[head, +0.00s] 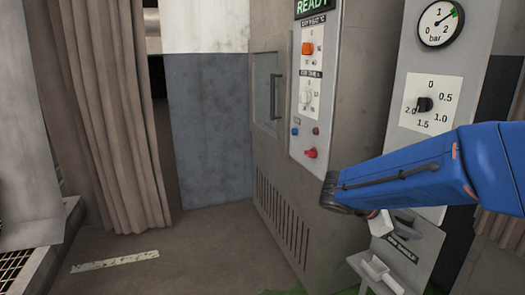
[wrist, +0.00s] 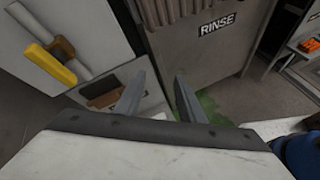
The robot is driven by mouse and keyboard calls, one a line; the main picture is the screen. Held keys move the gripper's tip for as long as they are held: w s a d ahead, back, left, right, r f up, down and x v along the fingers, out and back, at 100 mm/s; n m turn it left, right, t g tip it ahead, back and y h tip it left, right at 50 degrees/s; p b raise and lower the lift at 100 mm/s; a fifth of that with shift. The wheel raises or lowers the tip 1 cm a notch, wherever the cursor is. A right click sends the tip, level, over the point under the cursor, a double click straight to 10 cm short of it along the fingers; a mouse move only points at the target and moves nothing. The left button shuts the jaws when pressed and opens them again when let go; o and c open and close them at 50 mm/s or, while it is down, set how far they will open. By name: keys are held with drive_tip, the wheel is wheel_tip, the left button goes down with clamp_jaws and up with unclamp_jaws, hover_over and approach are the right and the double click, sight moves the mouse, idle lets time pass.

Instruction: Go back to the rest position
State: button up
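My gripper (wrist: 161,82) shows in the wrist view with its two grey fingers apart and nothing between them. Behind the fingers are a grey panel marked RINSE and a green patch on the floor. In the head view my blue arm reaches in from the right, in front of the gauge panel and the grey cabinet. My gripper's fingers cannot be made out there.
A grey cabinet (head: 268,160) with a READY sign and control panel stands in the middle. A gauge panel (head: 405,85) is at the right, with a small tray (head: 382,275) below. A brown curtain (head: 100,110) hangs left. The RINSE panel (wrist: 205,60) is close.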

drive_tip(key=s+a+f+m+y, duration=0.1)
drive_tip(key=s+f+m+y, duration=0.15)
drive_tip(key=s, duration=0.35)
drive_tip(key=s+a+f+m+y, duration=0.1)
drive_tip(key=s+m+y, duration=0.25)
drive_tip(key=s, duration=0.25)
drive_tip(key=s+a+f+m+t+y, duration=0.1)
drive_tip(key=s+a+m+t+y, duration=0.2)
drive_tip(key=s+a+m+y, duration=0.3)
drive_tip(key=s+a+m, duration=0.1)
drive_tip(key=a+m, duration=0.1)
drive_tip(key=a, duration=0.1)
drive_tip(key=shift+s+f+m, duration=0.15)
drive_tip(key=shift+s+m, duration=0.1)
drive_tip(key=shift+m, duration=0.05)
